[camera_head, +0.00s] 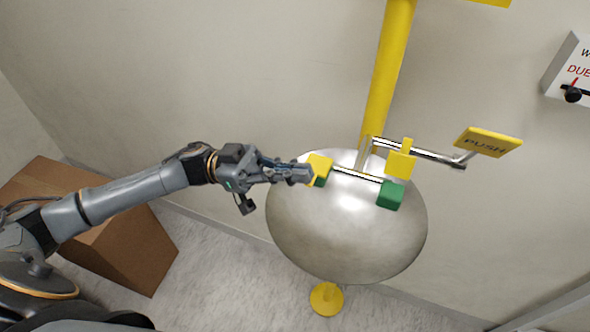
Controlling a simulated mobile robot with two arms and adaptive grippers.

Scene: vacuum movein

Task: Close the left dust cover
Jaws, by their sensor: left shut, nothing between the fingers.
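The left dust cover (321,163) is a yellow flap at the left nozzle, above the metal bowl. It stands tilted beside the green nozzle head (321,181), which is mostly hidden behind the cover and my fingers. My left gripper (306,174) comes in from the left with its fingers shut and empty. Its tips are right at the left side of the cover; I cannot tell whether they touch. The right dust cover (401,163) stands raised behind its green nozzle head (390,195). My right gripper is not in view.
The round steel bowl (345,245) sits under the nozzles, with a yellow pipe (388,70) behind it. A yellow push handle (488,142) sticks out at right. A cardboard box (130,245) stands on the floor at left. A wall sign (570,75) is at far right.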

